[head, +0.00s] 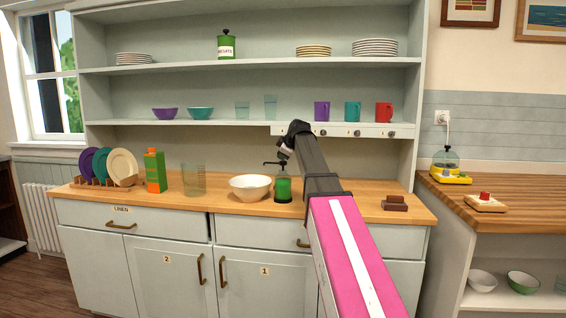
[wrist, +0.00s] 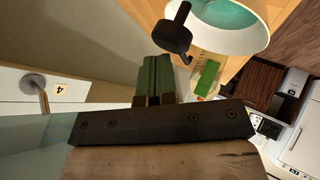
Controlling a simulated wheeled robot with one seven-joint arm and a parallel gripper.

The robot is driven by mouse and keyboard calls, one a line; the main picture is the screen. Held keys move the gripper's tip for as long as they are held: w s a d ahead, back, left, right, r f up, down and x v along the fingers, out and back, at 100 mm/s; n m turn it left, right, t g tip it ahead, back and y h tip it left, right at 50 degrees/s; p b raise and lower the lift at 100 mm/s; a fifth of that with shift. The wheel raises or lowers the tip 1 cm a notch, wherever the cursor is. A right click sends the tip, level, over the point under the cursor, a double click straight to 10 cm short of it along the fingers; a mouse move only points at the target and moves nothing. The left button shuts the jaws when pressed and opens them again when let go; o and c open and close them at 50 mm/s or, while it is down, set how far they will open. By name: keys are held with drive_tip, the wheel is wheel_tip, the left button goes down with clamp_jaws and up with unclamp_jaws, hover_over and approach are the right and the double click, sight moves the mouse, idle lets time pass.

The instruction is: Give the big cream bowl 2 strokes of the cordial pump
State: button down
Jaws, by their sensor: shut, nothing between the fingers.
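The big cream bowl (head: 249,190) stands upright on the wooden counter. The cordial pump (head: 283,190), a green bottle with a dark pump head, stands just right of it, its spout pointing left toward the bowl. My gripper (head: 284,154) is shut and empty, close above or beside the pump head; I cannot tell whether they touch. In the wrist view my green fingers (wrist: 158,77) are together, with the dark pump head (wrist: 174,38) beyond them. The bowl's pale rim (wrist: 238,47) is at top right there, and its inside looks blue-green.
A clear tumbler (head: 193,180) and a green and orange carton (head: 155,172) stand left of the bowl. A plate rack (head: 100,182) is farther left. Brown blocks (head: 395,203) lie to the right.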

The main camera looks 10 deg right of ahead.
drive_tip(key=shift+f, duration=0.5)
idle(0.6)
drive_tip(key=shift+r, duration=1.3)
drive_tip(key=shift+r, duration=0.15)
drive_tip(key=shift+r, duration=2.4)
